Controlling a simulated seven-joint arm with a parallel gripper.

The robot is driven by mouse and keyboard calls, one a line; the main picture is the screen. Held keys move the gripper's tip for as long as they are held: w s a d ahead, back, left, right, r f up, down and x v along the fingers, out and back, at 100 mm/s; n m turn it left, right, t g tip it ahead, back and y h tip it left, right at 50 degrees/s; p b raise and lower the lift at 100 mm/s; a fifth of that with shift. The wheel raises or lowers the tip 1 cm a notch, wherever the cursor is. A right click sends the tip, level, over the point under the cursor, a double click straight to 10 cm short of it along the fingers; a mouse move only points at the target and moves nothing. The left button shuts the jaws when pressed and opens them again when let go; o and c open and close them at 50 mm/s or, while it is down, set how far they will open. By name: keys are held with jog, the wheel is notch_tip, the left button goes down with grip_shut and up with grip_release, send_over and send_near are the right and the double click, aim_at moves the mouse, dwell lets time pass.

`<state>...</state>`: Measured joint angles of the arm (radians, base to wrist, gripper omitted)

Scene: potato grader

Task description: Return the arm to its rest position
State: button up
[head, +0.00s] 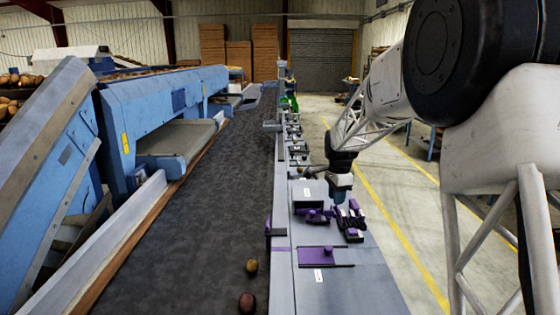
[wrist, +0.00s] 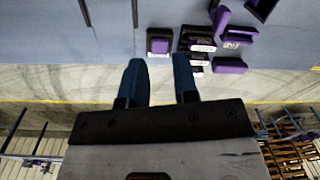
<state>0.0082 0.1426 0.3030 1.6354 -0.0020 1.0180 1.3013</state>
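My gripper (head: 341,188) hangs at the end of my white lattice arm over the right side of the grey bench (head: 350,289) in the head view. In the wrist view its two blue fingers stand apart with nothing between them, so my gripper (wrist: 159,62) is open and empty. Purple and black parts (head: 350,220) lie on the bench close below it. They also show beyond the fingertips in the wrist view (wrist: 232,65).
The dark conveyor belt (head: 203,195) runs along the left of the bench, with two potatoes (head: 247,302) near the front. A purple plate (head: 316,260) lies on the bench. Blue grader machinery (head: 150,115) stands at the left. Open floor (head: 405,190) with yellow lines is at the right.

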jog(key=s+r+n+t, duration=0.1)
jog(key=s+r+n, duration=0.3)
jog(key=s, duration=0.9)
jog(key=s+r+n, duration=0.3)
jog(key=s+r, duration=0.1)
jog(key=s, duration=0.8)
jog(key=s+f+n, duration=0.2)
jog(key=s+n, duration=0.2)
jog(key=s, duration=0.9)
jog(key=s+f+n+t, duration=0.1)
jog(key=s+f+n, duration=0.1)
jog(key=s, duration=1.2)
jog(key=shift+a+f+n, duration=0.15)
jog(key=shift+f+n, duration=0.05)
jog(key=shift+n, duration=0.7)
jog(key=o, duration=1.1)
jog(key=shift+w, duration=0.1)
